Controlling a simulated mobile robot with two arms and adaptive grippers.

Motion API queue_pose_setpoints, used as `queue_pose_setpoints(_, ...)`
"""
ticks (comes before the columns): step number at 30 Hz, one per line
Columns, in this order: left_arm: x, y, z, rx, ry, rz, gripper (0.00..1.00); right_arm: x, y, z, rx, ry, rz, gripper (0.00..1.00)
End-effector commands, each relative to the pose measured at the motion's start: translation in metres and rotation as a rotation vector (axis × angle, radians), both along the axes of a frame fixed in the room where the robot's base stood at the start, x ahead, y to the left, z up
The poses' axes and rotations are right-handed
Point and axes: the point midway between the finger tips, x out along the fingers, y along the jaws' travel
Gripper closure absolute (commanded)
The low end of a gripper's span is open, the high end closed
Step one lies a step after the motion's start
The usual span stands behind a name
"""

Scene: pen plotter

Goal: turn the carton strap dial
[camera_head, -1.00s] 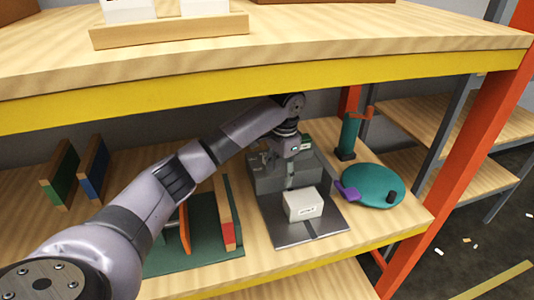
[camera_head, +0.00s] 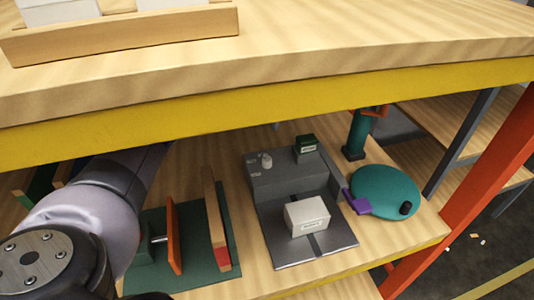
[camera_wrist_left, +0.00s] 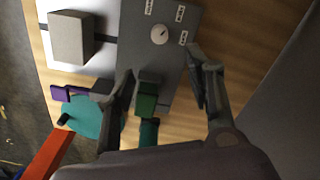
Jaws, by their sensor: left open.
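The grey strapping machine (camera_head: 262,187) stands on the lower shelf, with a white carton (camera_head: 307,215) on its bed. A small pale dial (camera_head: 266,161) is on its raised top at the left. In the left wrist view the dial (camera_wrist_left: 160,34) is round and white with a dark pointer mark, with several small labels around it. My left gripper (camera_wrist_left: 160,65) is open and empty; in that view its fingers lie on both sides of the machine top, with the dial beyond the fingertips. Contact is not visible. My right gripper is not in view.
A dark green block (camera_head: 306,149) sits on the machine top. A teal disc (camera_head: 386,188) with a purple tab (camera_head: 357,202) and a green post stand at the right. A green stand with an orange panel (camera_head: 174,236) is at the left. The upper shelf's yellow edge (camera_head: 200,122) hangs above.

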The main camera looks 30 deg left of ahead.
Motion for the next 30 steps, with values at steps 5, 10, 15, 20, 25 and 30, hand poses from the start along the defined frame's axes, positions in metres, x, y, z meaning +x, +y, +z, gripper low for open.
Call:
queue_pose_setpoints(5, -0.002, 0.001, -0.037, 0.001, 0.006, 0.001, 0.52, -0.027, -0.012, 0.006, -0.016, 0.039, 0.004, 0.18)
queue_pose_setpoints(10, -0.002, 0.000, -0.074, 0.001, 0.005, 0.001, 0.52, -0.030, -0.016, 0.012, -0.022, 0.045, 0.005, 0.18)
queue_pose_setpoints(15, -0.001, 0.000, -0.110, 0.001, 0.003, 0.001, 0.52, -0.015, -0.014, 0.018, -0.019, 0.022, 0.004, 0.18)
queue_pose_setpoints(20, -0.001, 0.000, -0.136, 0.000, 0.002, 0.001, 0.52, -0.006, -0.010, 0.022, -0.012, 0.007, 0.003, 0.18)
queue_pose_setpoints(25, -0.001, 0.000, -0.152, 0.000, 0.001, 0.000, 0.52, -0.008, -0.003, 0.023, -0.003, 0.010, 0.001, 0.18)
queue_pose_setpoints(30, -0.001, 0.000, -0.156, 0.001, -0.001, 0.000, 0.52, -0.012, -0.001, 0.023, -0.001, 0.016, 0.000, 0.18)
